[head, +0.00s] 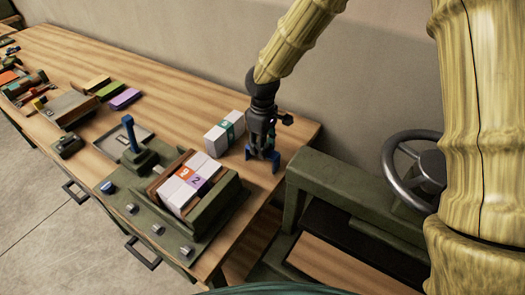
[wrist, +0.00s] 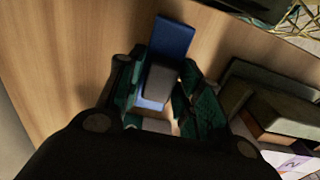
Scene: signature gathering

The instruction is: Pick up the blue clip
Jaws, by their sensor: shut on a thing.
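The blue clip (wrist: 172,38) shows in the wrist view between the two green-padded fingers of my gripper (wrist: 157,95), with a dark grey part near its middle. My gripper is shut on it. In the head view my gripper (head: 262,148) points down at the right end of the wooden table (head: 185,85), and blue parts of the clip (head: 275,160) show beside the fingertips. The fingers hide part of the clip. I cannot tell whether the clip touches the table.
A white paper bundle with a green band (head: 224,130) stands just left of my gripper. A green device (head: 165,222) holding a numbered paper stack (head: 188,186) is in front. Purple (head: 125,98) and other coloured blocks lie farther left. A steering wheel (head: 390,172) is at right.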

